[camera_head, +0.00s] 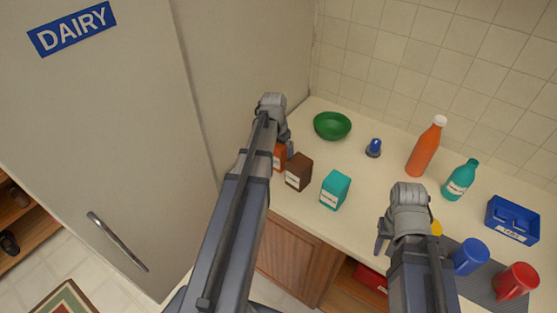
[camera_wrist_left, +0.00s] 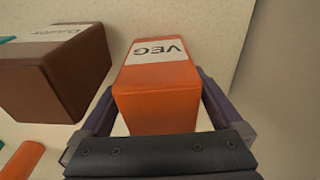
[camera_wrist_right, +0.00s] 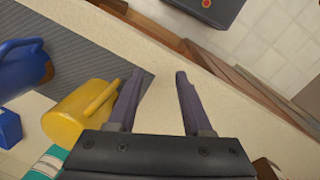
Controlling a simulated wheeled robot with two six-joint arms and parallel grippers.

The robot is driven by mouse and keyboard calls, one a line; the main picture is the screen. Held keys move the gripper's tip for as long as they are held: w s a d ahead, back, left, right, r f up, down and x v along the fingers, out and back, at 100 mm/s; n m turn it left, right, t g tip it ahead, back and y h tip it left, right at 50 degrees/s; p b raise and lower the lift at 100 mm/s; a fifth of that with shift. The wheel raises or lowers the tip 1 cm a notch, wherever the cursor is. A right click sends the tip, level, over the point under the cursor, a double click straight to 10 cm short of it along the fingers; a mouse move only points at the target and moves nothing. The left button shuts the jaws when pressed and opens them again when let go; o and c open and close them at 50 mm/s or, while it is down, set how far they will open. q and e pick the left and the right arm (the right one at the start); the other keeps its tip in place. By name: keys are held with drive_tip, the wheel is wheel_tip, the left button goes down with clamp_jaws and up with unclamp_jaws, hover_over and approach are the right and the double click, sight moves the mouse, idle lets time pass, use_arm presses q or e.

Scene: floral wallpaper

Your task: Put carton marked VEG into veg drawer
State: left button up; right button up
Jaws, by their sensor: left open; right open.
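The orange carton marked VEG (camera_wrist_left: 157,90) stands upright on the counter and fills the middle of the left wrist view. In the head view the carton (camera_head: 279,158) is partly hidden behind my left arm. My left gripper (camera_wrist_left: 158,115) is open, with its fingers on either side of the carton. I cannot tell whether they touch it. My right gripper (camera_wrist_right: 157,95) is open and empty above the counter's front edge, near a yellow mug (camera_wrist_right: 75,113). No drawer marked for veg is visible; a tall cabinet door marked DAIRY (camera_head: 110,120) stands at the left.
A brown carton (camera_head: 298,172) and a teal carton (camera_head: 335,190) stand right of the orange one. A green bowl (camera_head: 332,126), orange bottle (camera_head: 425,148), teal bottle (camera_head: 460,180), blue caddy (camera_head: 512,220), blue mug (camera_head: 470,257) and red mug (camera_head: 515,283) occupy the counter.

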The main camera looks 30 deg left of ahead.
use_arm(q)
drive_tip(key=shift+f, duration=0.65)
drive_tip(key=shift+r, duration=0.1)
clamp_jaws()
drive_tip(key=shift+r, duration=0.1)
